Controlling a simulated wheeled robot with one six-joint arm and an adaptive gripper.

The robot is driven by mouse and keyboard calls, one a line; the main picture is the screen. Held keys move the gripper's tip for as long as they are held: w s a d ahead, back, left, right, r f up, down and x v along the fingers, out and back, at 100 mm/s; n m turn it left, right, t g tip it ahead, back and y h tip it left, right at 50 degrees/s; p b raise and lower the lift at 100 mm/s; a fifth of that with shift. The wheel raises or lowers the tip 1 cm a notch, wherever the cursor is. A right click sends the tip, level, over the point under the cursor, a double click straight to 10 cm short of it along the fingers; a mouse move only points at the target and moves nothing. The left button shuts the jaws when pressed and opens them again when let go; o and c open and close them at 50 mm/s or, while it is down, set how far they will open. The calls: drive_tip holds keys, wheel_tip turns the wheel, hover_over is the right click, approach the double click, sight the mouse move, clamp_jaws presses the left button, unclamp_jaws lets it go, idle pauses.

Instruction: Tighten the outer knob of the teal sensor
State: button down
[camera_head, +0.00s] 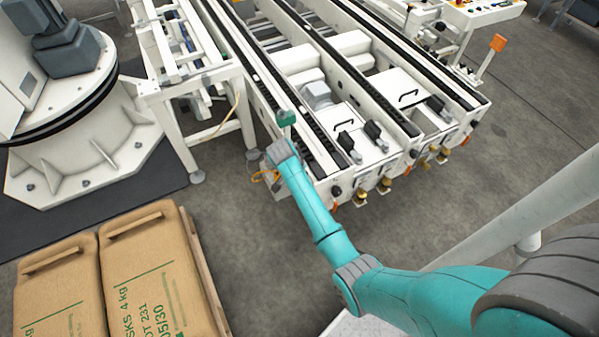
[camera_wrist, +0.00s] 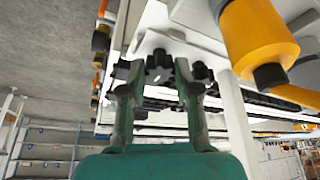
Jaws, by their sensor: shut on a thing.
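In the wrist view my gripper (camera_wrist: 161,78) points at the underside or edge of white machine framing. Its two green fingers with dark tips stand on either side of a dark, lobed knob (camera_wrist: 159,62), and it is shut on this knob. In the head view my gripper (camera_head: 286,118) is a small green shape at the side of the white conveyor. The knob is hidden or too small there. I cannot pick out a teal sensor body in either view, nor tell whether this knob is the outer one.
A yellow cylinder (camera_wrist: 258,38) with a dark end hangs close at the upper right of the wrist view. The white conveyor (camera_head: 345,103) has rails and motors. Brown sacks (camera_head: 150,270) lie at the lower left. Grey floor (camera_head: 262,235) is clear between them.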

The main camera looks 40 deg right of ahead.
drive_tip(key=shift+s+f, duration=0.1)
drive_tip(key=c, duration=0.8)
unclamp_jaws()
drive_tip(key=shift+a+r, duration=0.2)
drive_tip(key=shift+r, duration=0.3)
drive_tip(key=v, duration=1.1)
drive_tip(key=shift+d, duration=0.1)
